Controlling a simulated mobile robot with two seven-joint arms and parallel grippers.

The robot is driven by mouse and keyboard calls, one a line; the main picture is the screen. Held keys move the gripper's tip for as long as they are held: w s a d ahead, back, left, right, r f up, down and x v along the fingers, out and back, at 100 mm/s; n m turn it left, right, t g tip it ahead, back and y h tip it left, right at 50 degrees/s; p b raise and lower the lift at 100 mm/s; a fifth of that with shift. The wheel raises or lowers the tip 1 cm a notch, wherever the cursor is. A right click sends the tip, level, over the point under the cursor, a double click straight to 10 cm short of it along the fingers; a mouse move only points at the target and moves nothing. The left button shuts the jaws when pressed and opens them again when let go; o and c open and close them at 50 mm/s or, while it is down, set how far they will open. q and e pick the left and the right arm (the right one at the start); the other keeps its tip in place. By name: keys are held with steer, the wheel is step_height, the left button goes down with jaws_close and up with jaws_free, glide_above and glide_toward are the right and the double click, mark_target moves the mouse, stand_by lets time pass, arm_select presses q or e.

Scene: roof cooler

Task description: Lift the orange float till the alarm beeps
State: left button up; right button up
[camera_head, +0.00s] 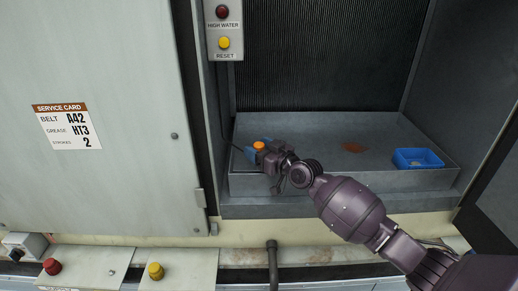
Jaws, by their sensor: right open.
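The orange float (259,146) is small and sits low at the left end of the grey metal pan (330,182). My right gripper (260,149) reaches in from the right and is at the float, with its jaws open. Small blue parts show on both sides of the float; I cannot tell whether they belong to my fingers. Contact between fingers and float is too small to tell. The alarm box (211,42) above has a dark red HIGH WATER lamp (222,12) and a yellow RESET button (224,42). My left gripper is out of view.
A rusty orange patch (355,148) marks the pan floor. A pale cabinet door with a service card (68,126) stands at left. A red button (52,266) and a yellow button (156,271) lie along the front ledge.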

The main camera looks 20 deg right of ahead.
steer(key=shift+c, duration=0.2)
jaws_close()
steer(key=shift+r+p, duration=0.85)
steer(key=shift+r, duration=0.4)
steer(key=shift+o, duration=0.2)
jaws_free()
steer(key=shift+s, duration=0.1)
steer(key=v, duration=1)
steer(key=shift+s+d+b, duration=0.2)
steer(key=shift+s+b, duration=0.1)
steer(key=shift+b, duration=0.15)
